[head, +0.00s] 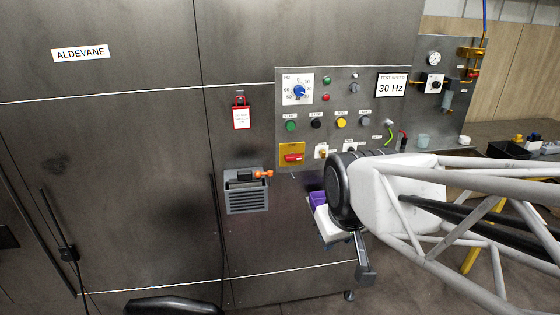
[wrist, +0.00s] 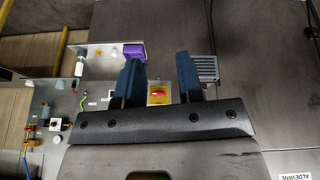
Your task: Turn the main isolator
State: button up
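The main isolator appears to be the red rotary handle on a yellow plate (head: 292,155), low at the left of the grey control panel in the head view. Its red handle lies roughly horizontal. In the wrist view, which is upside down, the isolator (wrist: 158,94) shows between the bases of my fingers, partly cut off by the gripper body. My gripper (wrist: 158,62) is open, with two dark blue fingers wide apart and nothing between them. In the head view my arm comes from the right, and its end is below and right of the isolator, apart from it.
A grey louvred box (head: 246,195) with an orange-tipped tool on it is left below the isolator. A red tag (head: 241,115) hangs on the cabinet. Buttons and a blue dial (head: 299,91) sit above. A purple item (head: 318,199) is below the panel, close to my arm.

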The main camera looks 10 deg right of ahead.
jog(key=w+d+f+n+t, duration=0.1)
jog(key=w+f+n+t, duration=0.2)
jog(key=w, duration=0.9)
jog(key=w+n+t, duration=0.3)
jog(key=w+n, duration=0.2)
jog(key=w, duration=0.6)
jog(key=n+t, duration=0.7)
send_near(293, 157)
jog(key=shift+w+d+f+n+t, duration=0.15)
jog(key=shift+w+f+n, duration=0.2)
jog(key=shift+w, duration=0.1)
jog(key=shift+w+d+f+n+t, duration=0.15)
jog(key=shift+w+f+n, duration=0.15)
jog(key=shift+w, duration=0.2)
jog(key=shift+w, duration=0.25)
